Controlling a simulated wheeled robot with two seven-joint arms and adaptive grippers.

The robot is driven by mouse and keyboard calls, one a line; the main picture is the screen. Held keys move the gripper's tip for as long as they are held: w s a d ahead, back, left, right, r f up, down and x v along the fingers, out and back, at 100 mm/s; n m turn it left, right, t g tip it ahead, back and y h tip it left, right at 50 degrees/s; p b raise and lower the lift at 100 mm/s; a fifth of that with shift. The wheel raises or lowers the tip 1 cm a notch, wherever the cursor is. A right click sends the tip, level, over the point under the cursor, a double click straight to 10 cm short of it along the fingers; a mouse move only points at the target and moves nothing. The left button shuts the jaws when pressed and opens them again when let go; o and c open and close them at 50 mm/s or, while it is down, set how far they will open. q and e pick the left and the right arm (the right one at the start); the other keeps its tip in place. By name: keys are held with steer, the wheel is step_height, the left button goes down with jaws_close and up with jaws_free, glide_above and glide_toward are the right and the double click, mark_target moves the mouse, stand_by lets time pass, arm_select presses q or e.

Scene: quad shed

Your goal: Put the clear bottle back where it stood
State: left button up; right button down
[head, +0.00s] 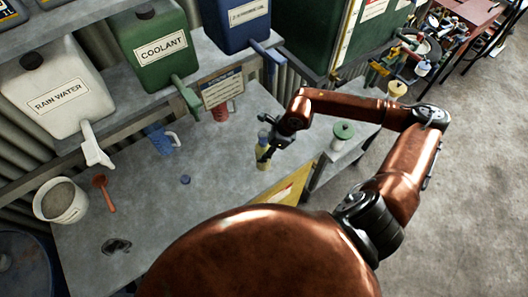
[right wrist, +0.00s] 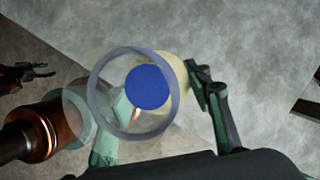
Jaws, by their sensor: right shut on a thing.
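The clear bottle (head: 262,156) has a blue top and a pale yellow lower part. It looks upright at the right part of the grey bench. My right gripper (head: 267,152) is shut on it from the right. The right wrist view looks down on the bottle (right wrist: 135,92), a clear ring around a blue disc, between the two fingers. I cannot tell whether its base touches the bench. My left gripper seems to show as dark prongs at the left edge of the right wrist view (right wrist: 30,74); its jaw state is unclear.
A blue disc (head: 185,180) lies mid-bench. A blue mug (head: 160,138), a red mug (head: 221,111) and a sign (head: 222,90) stand behind. A white bucket (head: 62,203) and a red-brown scoop (head: 104,192) are left. A green-lidded jar (head: 343,132) stands right. Tanks overhang the back.

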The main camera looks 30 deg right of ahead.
steer(key=shift+w+f, duration=0.25)
steer(key=shift+f, duration=0.05)
step_height(320, 180, down, 3)
steer(key=shift+w+r+p, duration=0.1)
steer(key=shift+p, duration=0.75)
steer(key=shift+d+f, duration=0.1)
steer(key=shift+f, duration=0.25)
steer(key=c, duration=1)
jaws_free()
